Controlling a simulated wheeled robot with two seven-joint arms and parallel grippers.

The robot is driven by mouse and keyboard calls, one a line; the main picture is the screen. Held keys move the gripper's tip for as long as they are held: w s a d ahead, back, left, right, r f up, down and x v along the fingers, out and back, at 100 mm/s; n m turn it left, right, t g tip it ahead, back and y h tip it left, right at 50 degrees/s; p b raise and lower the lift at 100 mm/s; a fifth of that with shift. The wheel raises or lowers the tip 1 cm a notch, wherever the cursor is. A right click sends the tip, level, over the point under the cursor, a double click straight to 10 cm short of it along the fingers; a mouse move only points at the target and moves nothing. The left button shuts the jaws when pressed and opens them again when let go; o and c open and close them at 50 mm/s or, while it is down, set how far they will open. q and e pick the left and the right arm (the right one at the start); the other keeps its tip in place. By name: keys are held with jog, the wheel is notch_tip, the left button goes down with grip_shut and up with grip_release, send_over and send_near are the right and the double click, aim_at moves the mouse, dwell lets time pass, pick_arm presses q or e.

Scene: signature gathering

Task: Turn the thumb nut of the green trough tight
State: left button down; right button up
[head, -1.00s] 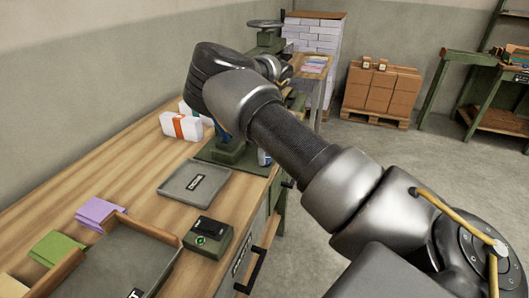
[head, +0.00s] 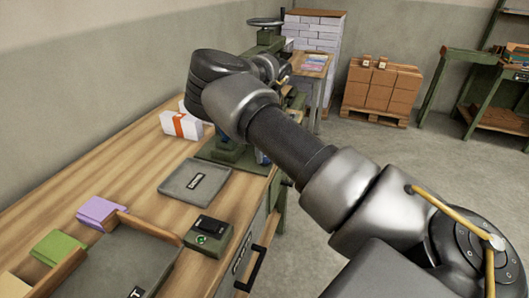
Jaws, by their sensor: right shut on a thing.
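A green machine stands at the far end of the wooden bench, with a round handwheel (head: 265,22) on top and a green base plate (head: 213,152) on the bench. My right arm crosses in front and hides most of it. My right gripper (head: 284,73) is at the machine's upper part, behind my wrist, and is shut on a small part there, likely the thumb nut. The fingertips and the nut cannot be made out. The green trough cannot be told apart from the rest of the machine. My left gripper is not in view.
Cartons (head: 382,88) stand on a pallet behind.

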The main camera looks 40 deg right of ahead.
jog(key=o, duration=1)
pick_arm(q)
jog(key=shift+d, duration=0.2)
pick_arm(e)
jog(key=shift+r, duration=0.35)
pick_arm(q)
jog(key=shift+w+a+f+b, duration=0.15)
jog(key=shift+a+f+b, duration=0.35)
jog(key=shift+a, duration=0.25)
pick_arm(e)
notch_tip(320, 180, up, 10)
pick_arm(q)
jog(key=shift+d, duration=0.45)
